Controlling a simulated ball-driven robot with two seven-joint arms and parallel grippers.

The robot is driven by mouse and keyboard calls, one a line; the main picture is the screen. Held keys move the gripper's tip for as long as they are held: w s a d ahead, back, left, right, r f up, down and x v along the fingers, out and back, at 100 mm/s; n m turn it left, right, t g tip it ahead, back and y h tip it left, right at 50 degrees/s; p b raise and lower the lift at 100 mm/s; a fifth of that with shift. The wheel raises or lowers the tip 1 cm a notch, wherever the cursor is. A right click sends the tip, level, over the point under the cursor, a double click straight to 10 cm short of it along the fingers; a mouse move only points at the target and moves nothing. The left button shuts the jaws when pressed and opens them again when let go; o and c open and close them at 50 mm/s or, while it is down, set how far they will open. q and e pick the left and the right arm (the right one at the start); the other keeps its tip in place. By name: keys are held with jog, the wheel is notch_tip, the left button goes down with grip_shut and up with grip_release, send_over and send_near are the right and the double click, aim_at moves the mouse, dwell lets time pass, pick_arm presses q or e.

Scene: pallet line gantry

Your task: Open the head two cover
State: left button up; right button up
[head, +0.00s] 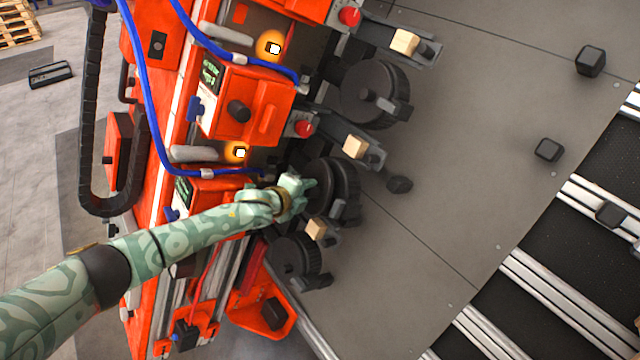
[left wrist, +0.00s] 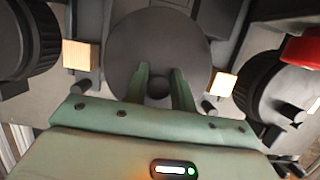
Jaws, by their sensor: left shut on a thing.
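The dark round cover (head: 318,188) with a knob (left wrist: 159,88) at its middle sits in the middle of a row of round black heads. I cannot read a number on it, so I cannot confirm it is head two. My left gripper (head: 303,186) reaches it from the left. In the left wrist view my left gripper (left wrist: 160,80) has its two fingers shut around the knob, and the cover's flat face (left wrist: 155,45) fills the top middle. In the head view the fingers partly hide the knob and cover. My right gripper is not in view.
Another black head (head: 368,92) stands above and a smaller one (head: 290,256) below. Wooden blocks (head: 355,146) sit on dark brackets beside them. An orange control box (head: 245,105), a red button (head: 305,128) and blue hoses are close to my arm. The grey plate (head: 450,150) at right is mostly clear.

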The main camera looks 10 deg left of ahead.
pick_arm(q)
jog(key=shift+w+a+r, duration=0.1)
jog(key=shift+a+r, duration=0.25)
jog(key=shift+a, duration=0.2)
